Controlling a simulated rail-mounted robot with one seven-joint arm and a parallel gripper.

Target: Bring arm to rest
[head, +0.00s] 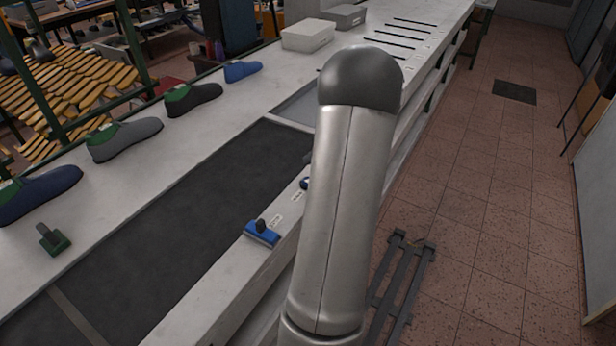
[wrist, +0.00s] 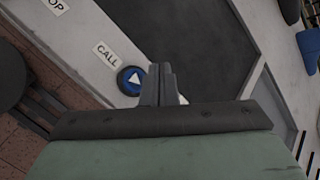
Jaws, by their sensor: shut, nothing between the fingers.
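My arm (head: 340,210) rises through the middle of the head view and hides part of the bench behind it. My gripper (wrist: 160,82) shows in the wrist view with its two fingers shut together and nothing between them. It hangs over the bench edge, close beside a round blue button with a white triangle (wrist: 132,80). A label reading CALL (wrist: 105,55) lies next to the button. I cannot tell whether the fingertips touch the button. In the head view the gripper is hidden behind the arm.
A dark belt (head: 190,215) runs along the white bench. Several shoe lasts, including a grey one (head: 125,138) and a blue one (head: 242,70), stand along its far side. A blue block with a black knob (head: 262,233) sits at the near edge. The tiled floor (head: 490,220) at right is mostly clear.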

